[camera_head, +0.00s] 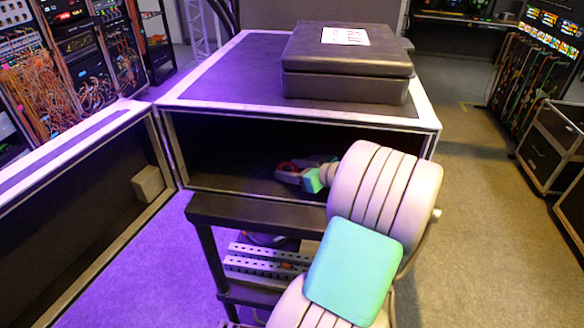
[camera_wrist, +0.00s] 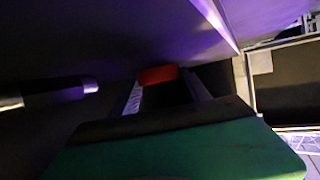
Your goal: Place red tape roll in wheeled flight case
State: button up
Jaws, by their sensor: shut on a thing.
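The wheeled flight case (camera_head: 300,117) is a large dark box with pale metal edges, its front side open toward me. My gripper (camera_head: 284,172) reaches into the dark opening from the right. It is shut on the red tape roll (camera_head: 287,166), of which only a small red part shows between the fingers. In the wrist view the red tape roll (camera_wrist: 158,75) sits between the tips of the two fingers, with a dark case wall behind and above it. Whether the roll touches the case floor is too dark to tell.
A black box with a white label (camera_head: 345,72) lies on top of the case. A dark cart with a shelf of perforated metal rails (camera_head: 265,262) stands before the opening, below my arm.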

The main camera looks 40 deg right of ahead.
jog(key=o, duration=1.3)
jog(key=shift+f, duration=0.1)
jog(key=shift+o, duration=0.2)
jog(key=b+v, duration=0.2)
jog(key=v, duration=1)
